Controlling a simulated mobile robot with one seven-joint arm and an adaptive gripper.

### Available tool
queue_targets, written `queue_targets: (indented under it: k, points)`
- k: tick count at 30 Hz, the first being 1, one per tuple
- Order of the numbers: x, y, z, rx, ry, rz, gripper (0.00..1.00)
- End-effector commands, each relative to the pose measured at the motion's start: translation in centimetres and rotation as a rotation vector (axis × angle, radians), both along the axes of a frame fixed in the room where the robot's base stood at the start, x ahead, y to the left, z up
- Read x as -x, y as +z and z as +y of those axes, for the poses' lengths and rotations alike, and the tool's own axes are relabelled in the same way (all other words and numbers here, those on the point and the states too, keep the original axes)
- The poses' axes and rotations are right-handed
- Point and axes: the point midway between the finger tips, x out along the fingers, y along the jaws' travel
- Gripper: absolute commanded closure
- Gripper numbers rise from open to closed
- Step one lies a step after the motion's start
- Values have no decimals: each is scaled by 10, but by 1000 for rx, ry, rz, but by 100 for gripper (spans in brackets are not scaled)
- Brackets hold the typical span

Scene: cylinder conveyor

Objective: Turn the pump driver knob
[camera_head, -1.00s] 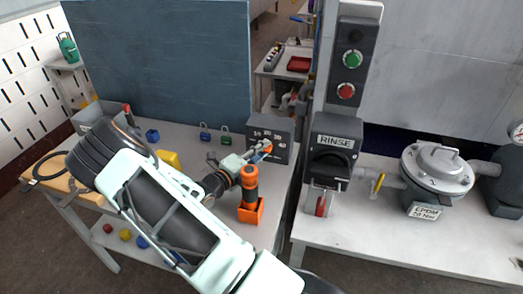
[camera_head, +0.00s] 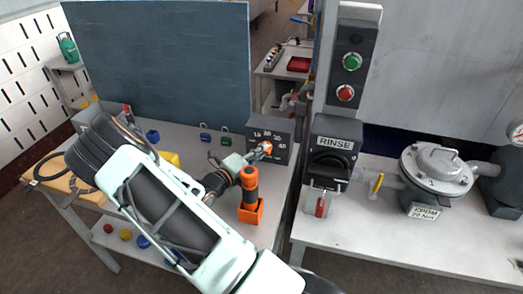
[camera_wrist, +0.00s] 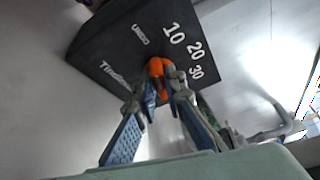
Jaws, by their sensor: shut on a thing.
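The pump driver is a dark grey box (camera_head: 284,131) with white numbers on its face, standing on the left workbench. Its orange knob (camera_head: 267,148) sits on the front face. In the wrist view the box (camera_wrist: 120,45) fills the upper middle, with the numbers 10, 20 and 30 readable, and the orange knob (camera_wrist: 156,67) is between my fingertips. My gripper (camera_head: 262,151) reaches the face from the left and is shut on the knob. It also shows in the wrist view (camera_wrist: 162,88). The fingers hide part of the knob.
An orange-and-black tool (camera_head: 250,187) stands in an orange holder just below my gripper. A yellow block (camera_head: 170,160) and small padlocks (camera_head: 206,138) lie on the left bench. The RINSE switch box (camera_head: 333,150) and a grey pump (camera_head: 437,168) are on the right bench.

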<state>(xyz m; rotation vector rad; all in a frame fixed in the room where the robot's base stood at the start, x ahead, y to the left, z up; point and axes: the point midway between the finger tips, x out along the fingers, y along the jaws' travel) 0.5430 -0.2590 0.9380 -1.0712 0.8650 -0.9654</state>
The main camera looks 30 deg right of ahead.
Motion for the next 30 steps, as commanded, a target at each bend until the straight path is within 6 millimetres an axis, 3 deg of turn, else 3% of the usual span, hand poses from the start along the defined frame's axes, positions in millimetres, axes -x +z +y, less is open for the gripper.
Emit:
queue_targets:
  k: [18,30]
  points:
    - [3,3,-2,-340,-2,-379,100]
    - [3,4,-2,-468,0,-523,100]
